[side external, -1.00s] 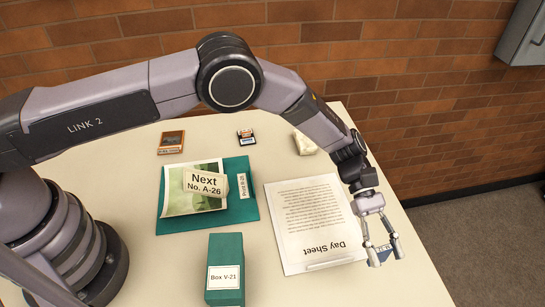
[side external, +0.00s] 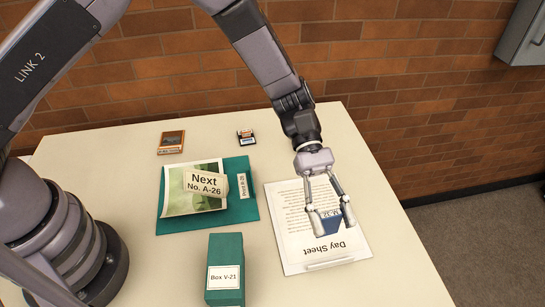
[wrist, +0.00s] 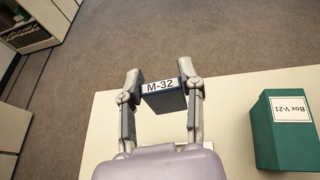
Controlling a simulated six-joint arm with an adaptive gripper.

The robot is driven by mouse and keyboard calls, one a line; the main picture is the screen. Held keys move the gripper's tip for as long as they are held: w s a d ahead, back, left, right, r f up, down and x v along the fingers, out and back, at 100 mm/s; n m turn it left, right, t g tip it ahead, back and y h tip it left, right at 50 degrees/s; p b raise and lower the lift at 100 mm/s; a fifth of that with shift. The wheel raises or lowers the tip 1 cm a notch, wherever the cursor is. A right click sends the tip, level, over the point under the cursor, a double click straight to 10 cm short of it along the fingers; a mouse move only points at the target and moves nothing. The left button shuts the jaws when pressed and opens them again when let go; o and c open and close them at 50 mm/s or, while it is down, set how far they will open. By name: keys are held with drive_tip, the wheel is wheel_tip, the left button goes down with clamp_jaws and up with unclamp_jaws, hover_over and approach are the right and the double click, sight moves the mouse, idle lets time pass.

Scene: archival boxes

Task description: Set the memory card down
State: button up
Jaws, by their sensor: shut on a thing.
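My gripper (side external: 328,211) is shut on a dark blue block-like card (side external: 330,224) labelled M-32, apparently the memory card. In the side external view the held card appears over the lower part of the white Day Sheet (side external: 290,215), overlapping its print. The height of the card above the sheet is hard to tell. In the wrist view the card (wrist: 164,98) sits between both fingers of my gripper (wrist: 162,92), with its label facing the camera.
A green box labelled Box V-21 (side external: 225,252) stands at the table's front. A teal folder (side external: 238,208) bears a print and a Next No. A-26 tag (side external: 205,186). Small cards (side external: 246,137) and an orange-edged item (side external: 171,142) lie behind. The table's right part (side external: 390,270) is clear.

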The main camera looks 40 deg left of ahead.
drive_tip(key=s+a+f+m+g+y, duration=0.15)
drive_tip(key=a+m+y, duration=0.25)
drive_tip(key=a, duration=1)
drive_tip(key=s+a+f+m+g+y, duration=0.1)
drive_tip(key=a+f+m+g+y, duration=0.25)
drive_tip(key=a, duration=1.05)
drive_tip(key=a+r+m+t+y, duration=0.35)
drive_tip(key=a+m+y, duration=0.45)
drive_tip(key=a, duration=1.1)
drive_tip(key=a+r+m+t+y, duration=0.2)
drive_tip(key=a+m+t+y, duration=0.45)
drive_tip(key=a, duration=1.25)
drive_tip(key=shift+m+g+y, duration=0.5)
drive_tip(key=shift+m+g, duration=0.3)
drive_tip(key=f, duration=1.8)
drive_tip(key=shift+s+d, duration=0.25)
drive_tip(key=shift+s, duration=0.1)
drive_tip(key=shift+f, duration=0.1)
drive_tip(key=o, duration=1)
